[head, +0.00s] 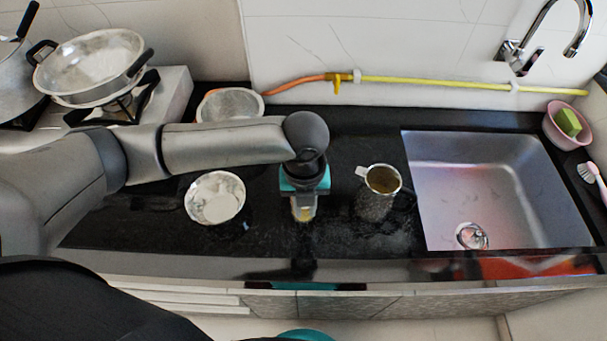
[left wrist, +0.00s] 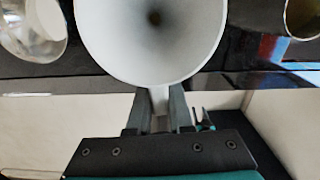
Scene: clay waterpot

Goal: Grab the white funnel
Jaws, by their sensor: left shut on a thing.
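The white funnel (left wrist: 150,60) fills the upper middle of the left wrist view, its wide mouth facing the camera and a dark hole at its centre. My left gripper (left wrist: 160,105) is shut on a pale tab at the funnel's near rim. In the head view my left gripper (head: 303,208) points down over the black counter, between a metal bowl and a metal pot. There the funnel is mostly hidden by the gripper and wrist, and I cannot make out its outline.
The metal bowl (head: 215,198) is left of the gripper and the metal pot (head: 379,192) is right of it. A sieve (head: 230,105) lies behind. The sink (head: 490,190) is at the right, the stove with a pan (head: 92,65) at the left. A yellow hose (head: 430,81) runs along the wall.

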